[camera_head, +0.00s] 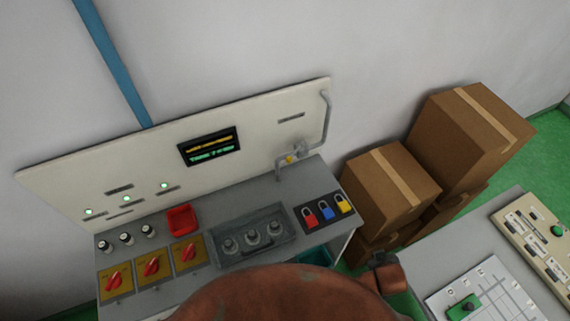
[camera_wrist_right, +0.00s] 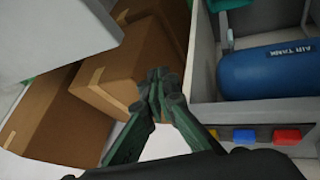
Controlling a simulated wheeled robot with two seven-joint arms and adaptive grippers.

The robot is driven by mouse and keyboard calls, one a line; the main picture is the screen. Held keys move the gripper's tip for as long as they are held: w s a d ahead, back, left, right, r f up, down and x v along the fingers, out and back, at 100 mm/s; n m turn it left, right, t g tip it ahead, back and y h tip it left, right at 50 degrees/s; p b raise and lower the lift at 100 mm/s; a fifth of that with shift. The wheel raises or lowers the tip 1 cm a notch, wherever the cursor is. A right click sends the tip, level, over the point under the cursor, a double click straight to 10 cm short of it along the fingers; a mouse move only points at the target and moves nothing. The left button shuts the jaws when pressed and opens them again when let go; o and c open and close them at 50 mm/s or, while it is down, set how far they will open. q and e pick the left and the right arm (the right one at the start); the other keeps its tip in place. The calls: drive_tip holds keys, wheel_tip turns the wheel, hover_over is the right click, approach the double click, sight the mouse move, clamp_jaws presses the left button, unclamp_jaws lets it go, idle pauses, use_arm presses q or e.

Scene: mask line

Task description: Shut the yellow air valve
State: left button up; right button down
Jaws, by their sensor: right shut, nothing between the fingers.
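The yellow air valve (camera_head: 290,159) is a small yellow part on the grey pipe (camera_head: 325,125) at the right end of the white back panel. It is too small in the head view to tell how its handle is turned, and I cannot make it out in the right wrist view. My right gripper (camera_wrist_right: 160,85) is shut and empty in the right wrist view, between the cardboard boxes and the bench side. A blue tank marked AIR TANK (camera_wrist_right: 265,72) lies under the bench there. My left gripper is not in view.
Cardboard boxes (camera_head: 390,185) stand right of the bench (camera_head: 180,271). Red, blue and yellow padlocks (camera_head: 326,211) sit near the bench's right edge. A red tray (camera_head: 182,220), a grey tray (camera_head: 252,237) and red rotary switches (camera_head: 151,265) are further left. A second table (camera_head: 440,262) is at right.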

drive_tip(key=w+a+r+n+t, duration=0.3)
drive_tip(key=w+a+r, duration=0.15)
drive_tip(key=w, duration=0.45)
drive_tip(key=n+t+y, duration=0.3)
drive_tip(key=n+t, duration=0.3)
drive_tip(key=n, duration=0.5)
approach(294, 153)
drive_tip(key=s+d+f, duration=0.5)
drive_tip(key=d+f, duration=0.1)
drive_tip(key=d, duration=0.1)
drive_tip(key=a+r+n+t+y, duration=0.1)
drive_tip(key=a+n+y, duration=0.15)
drive_tip(key=a, duration=0.35)
drive_tip(key=a+r+n+y, duration=0.2)
drive_tip(key=a+n, duration=0.2)
drive_tip(key=a, duration=0.3)
drive_tip(key=w+d+p, duration=0.1)
drive_tip(key=w, duration=0.9)
drive_tip(key=shift+d+p, duration=0.3)
drive_tip(key=shift+f, duration=0.1)
